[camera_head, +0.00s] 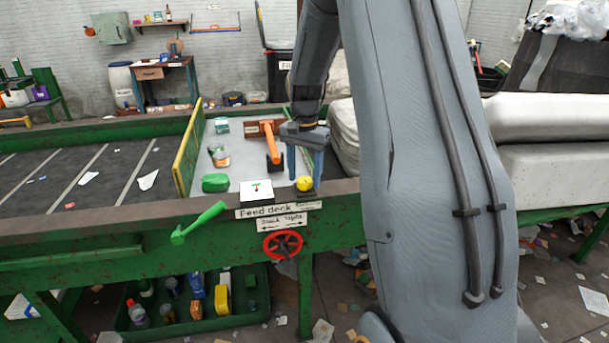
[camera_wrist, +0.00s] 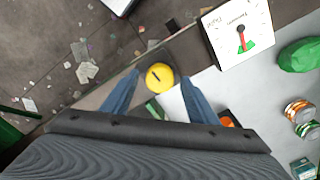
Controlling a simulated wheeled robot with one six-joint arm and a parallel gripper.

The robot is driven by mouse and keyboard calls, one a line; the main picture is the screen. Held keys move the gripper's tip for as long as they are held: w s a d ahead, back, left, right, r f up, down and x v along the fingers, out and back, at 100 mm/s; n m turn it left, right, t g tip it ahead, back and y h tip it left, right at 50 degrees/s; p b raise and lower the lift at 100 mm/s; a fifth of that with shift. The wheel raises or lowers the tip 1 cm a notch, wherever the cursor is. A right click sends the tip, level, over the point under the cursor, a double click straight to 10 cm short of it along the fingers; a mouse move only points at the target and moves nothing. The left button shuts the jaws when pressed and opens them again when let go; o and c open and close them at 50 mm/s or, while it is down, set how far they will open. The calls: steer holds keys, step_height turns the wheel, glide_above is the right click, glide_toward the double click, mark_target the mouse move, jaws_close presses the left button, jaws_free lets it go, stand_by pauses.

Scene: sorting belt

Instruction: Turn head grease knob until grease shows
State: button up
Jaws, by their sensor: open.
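A round yellow knob (camera_head: 304,184) stands at the front edge of the green belt frame, right of the white dial box. In the wrist view the knob (camera_wrist: 159,77) has a short dark mark on top. My gripper (camera_head: 304,178) points down over it, with its blue fingers open. In the wrist view my gripper (camera_wrist: 159,82) has one finger on each side of the knob, with gaps between fingers and knob. I cannot make out any grease around the knob.
The white dial box (camera_wrist: 238,38) has a red needle and green zone. A green lever (camera_head: 200,222) and red handwheel (camera_head: 283,244) are on the frame's front. A green lump (camera_head: 215,183), cans (camera_head: 219,156) and an orange-handled tool (camera_head: 270,140) lie on the grey deck.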

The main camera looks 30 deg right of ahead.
mark_target(305, 179)
step_height(305, 179, up, 8)
steer(key=shift+f+b, duration=0.15)
steer(key=shift+b, duration=0.85)
steer(key=s+a+f+n, duration=0.5)
steer(key=s+a, duration=0.3)
steer(key=s, duration=0.3)
steer(key=s+a+f+n+t, duration=0.1)
steer(key=s+a+f+n, duration=0.4)
steer(key=s+a, duration=0.4)
steer(key=shift+s+n, duration=0.6)
steer(key=shift+s, duration=0.4)
steer(key=shift+r, duration=0.1)
